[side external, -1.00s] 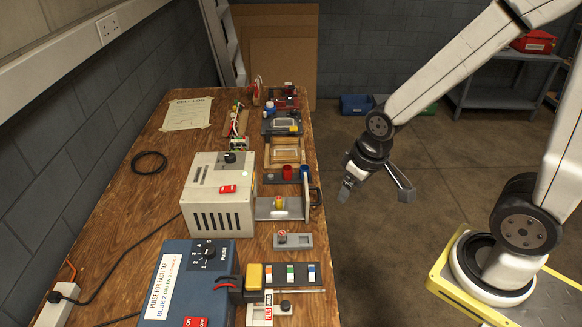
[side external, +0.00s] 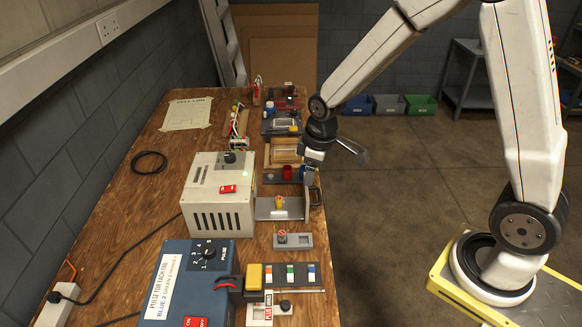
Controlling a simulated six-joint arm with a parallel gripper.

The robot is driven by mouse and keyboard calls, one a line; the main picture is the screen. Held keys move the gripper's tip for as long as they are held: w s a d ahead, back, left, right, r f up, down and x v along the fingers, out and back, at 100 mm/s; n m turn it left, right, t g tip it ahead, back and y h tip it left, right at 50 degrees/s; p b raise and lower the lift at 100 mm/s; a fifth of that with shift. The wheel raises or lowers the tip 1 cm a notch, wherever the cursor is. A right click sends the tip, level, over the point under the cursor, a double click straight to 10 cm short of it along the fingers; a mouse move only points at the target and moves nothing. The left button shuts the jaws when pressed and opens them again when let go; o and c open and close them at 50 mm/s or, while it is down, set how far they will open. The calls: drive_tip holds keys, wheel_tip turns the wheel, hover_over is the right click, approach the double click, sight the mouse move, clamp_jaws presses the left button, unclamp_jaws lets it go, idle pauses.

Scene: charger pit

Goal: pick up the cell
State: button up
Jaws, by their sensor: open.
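I cannot tell for sure which piece is the cell. Another small reddish round piece (side external: 282,236) sits in a grey tray (side external: 300,241) nearer the camera. My gripper (side external: 335,175) is open and empty at the right edge of the bench, its fingers spread. It is above and to the right of the yellow-and-red cylinder, apart from it. One finger overlaps the area by the plate's upright end.
A beige vented box (side external: 217,208) and a blue pulse box (side external: 185,285) stand on the wooden bench (side external: 135,215). A red cup (side external: 287,173) and a wooden frame (side external: 285,151) are behind the plate. Colored blocks (side external: 291,274) lie in front.

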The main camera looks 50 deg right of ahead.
drive_tip(key=w+d+f+n+g, duration=0.1)
drive_tip(key=w+f+n, duration=0.45)
drive_tip(key=w, duration=0.25)
drive_tip(key=n, duration=0.4)
hover_over(279, 198)
drive_tip(key=shift+g, duration=0.4)
wheel_tip(279, 198, down, 9)
drive_tip(key=shift+r, duration=0.2)
drive_tip(key=shift+f, duration=1.3)
drive_tip(key=shift+f, duration=0.1)
drive_tip(key=shift+f, duration=2.5)
clamp_jaws()
